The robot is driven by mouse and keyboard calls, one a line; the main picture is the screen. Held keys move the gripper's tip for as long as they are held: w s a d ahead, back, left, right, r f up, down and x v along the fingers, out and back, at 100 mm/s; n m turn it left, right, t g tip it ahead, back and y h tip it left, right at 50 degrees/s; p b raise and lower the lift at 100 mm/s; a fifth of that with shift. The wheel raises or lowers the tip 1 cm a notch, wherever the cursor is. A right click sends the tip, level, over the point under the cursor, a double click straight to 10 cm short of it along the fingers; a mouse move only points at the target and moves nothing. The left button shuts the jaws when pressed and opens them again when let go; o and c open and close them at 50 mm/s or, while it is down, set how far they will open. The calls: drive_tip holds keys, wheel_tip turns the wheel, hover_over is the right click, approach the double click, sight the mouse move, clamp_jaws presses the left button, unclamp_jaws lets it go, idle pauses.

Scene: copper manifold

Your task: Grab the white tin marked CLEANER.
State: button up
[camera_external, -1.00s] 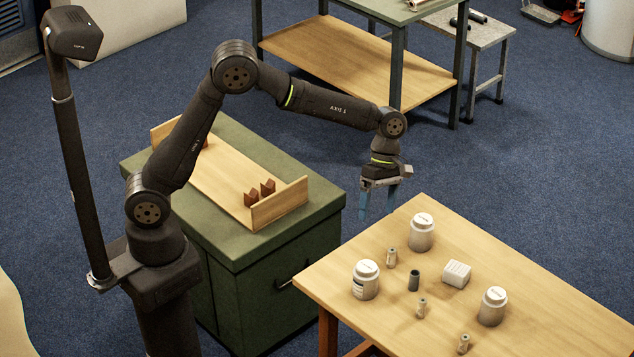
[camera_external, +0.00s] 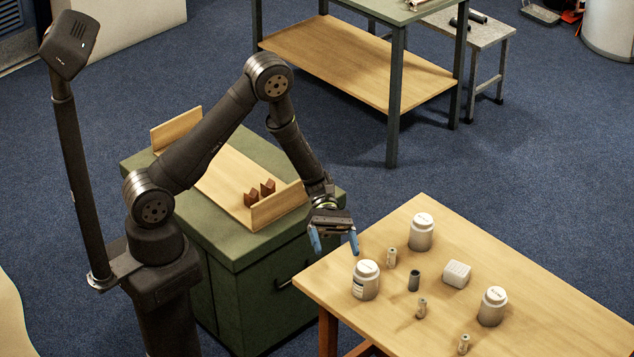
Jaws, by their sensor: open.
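My gripper (camera_external: 335,252) is open and empty, with blue fingers pointing down. In the picture it is just up and left of the near-left tin, by the table's left edge, apart from every tin.
The table's right side (camera_external: 560,310) is clear. A green cabinet (camera_external: 270,285) bears a wooden tray (camera_external: 282,207) with brown blocks (camera_external: 260,192).

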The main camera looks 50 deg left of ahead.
drive_tip(key=a+f+t+h, duration=0.1)
drive_tip(key=t, duration=0.1)
drive_tip(key=a+f+n+t+h, duration=0.1)
drive_tip(key=a+t, duration=0.1)
drive_tip(key=w+a+f+n+t+h, duration=0.1)
drive_tip(key=t+h, duration=0.1)
drive_tip(key=shift+a+f, duration=0.15)
drive_tip(key=shift+a+f+t, duration=0.25)
drive_tip(key=shift+t, duration=0.55)
approach(375, 285)
drive_tip(key=d, duration=0.3)
drive_tip(key=shift+w+d+r, duration=0.1)
drive_tip(key=shift+d+r, duration=0.05)
drive_tip(key=shift+r, duration=0.1)
drive_tip(key=d, duration=0.2)
drive_tip(key=d+f, duration=0.1)
drive_tip(key=d, duration=0.1)
drive_tip(key=shift+s, duration=0.3)
drive_tip(key=shift+d, duration=0.6)
drive_tip(key=c, duration=1.2)
drive_tip(key=shift+r, duration=0.1)
drive_tip(key=shift+c, duration=0.3)
drive_tip(key=shift+r, duration=0.1)
